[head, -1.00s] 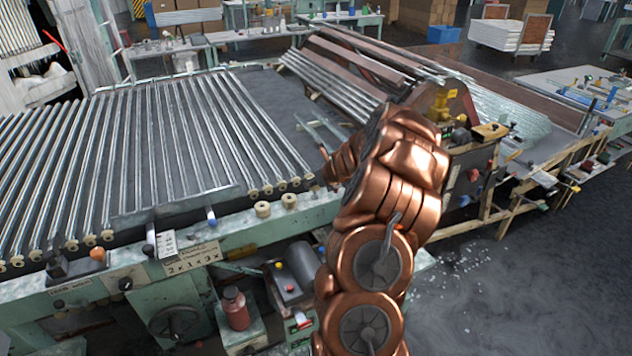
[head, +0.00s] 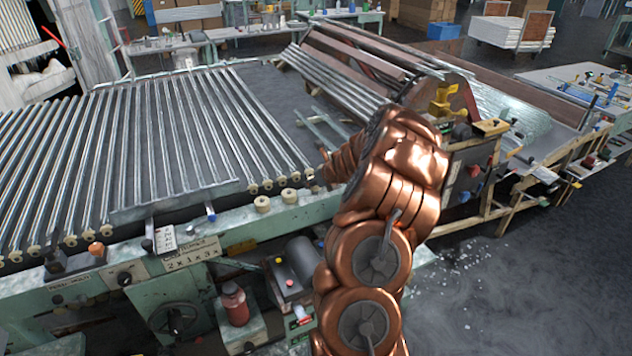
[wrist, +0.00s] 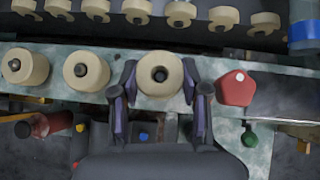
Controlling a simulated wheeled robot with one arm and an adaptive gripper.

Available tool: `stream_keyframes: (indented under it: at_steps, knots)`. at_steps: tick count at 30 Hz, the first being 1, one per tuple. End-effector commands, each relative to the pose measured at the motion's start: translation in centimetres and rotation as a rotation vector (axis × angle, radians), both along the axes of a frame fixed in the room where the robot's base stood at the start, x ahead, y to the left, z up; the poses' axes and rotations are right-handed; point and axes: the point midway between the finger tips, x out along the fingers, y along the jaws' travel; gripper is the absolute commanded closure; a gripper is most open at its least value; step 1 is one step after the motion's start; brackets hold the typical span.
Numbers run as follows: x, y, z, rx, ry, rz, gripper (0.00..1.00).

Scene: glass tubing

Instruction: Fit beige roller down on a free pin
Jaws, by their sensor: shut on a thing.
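A beige roller (wrist: 153,88) with a dark hole in its top sits between the two fingers of my gripper (wrist: 160,92) in the wrist view. The gripper is shut on its sides. The roller is over the pale green rail; I cannot tell whether a pin is inside its hole or how high it is. To its left, two beige rollers (wrist: 84,83) (wrist: 22,78) stand on the rail, each with a dark pin end in its middle. In the head view two rollers (head: 262,204) (head: 289,195) show on the rail; my copper arm hides the gripper and held roller.
A red knob (wrist: 236,88) stands on the rail just right of my gripper, with a green button (wrist: 249,139) below it. A row of roller-ended rods (wrist: 180,14) lies along the far side. A blue cylinder (wrist: 303,25) is at upper right.

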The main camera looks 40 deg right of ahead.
Motion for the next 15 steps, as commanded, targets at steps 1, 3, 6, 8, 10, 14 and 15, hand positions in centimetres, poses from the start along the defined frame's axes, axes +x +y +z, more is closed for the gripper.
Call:
stream_keyframes:
  at_steps: [1,3,6,8,10,14,15]
  knots:
    - [0.0,0.01,-0.17,0.0,0.0,0.0,0.87]
    - [0.02,0.01,-0.3,0.0,0.0,0.0,0.87]
    - [0.0,0.01,-0.51,0.0,0.0,0.0,0.87]
    - [0.01,0.0,-0.63,0.0,0.0,0.0,0.87]
    - [0.0,0.0,-0.76,0.0,0.0,0.0,0.87]
    - [-0.01,-0.01,-1.03,0.0,0.0,0.0,0.87]
    - [-0.01,-0.01,-1.11,0.0,0.0,0.0,0.87]
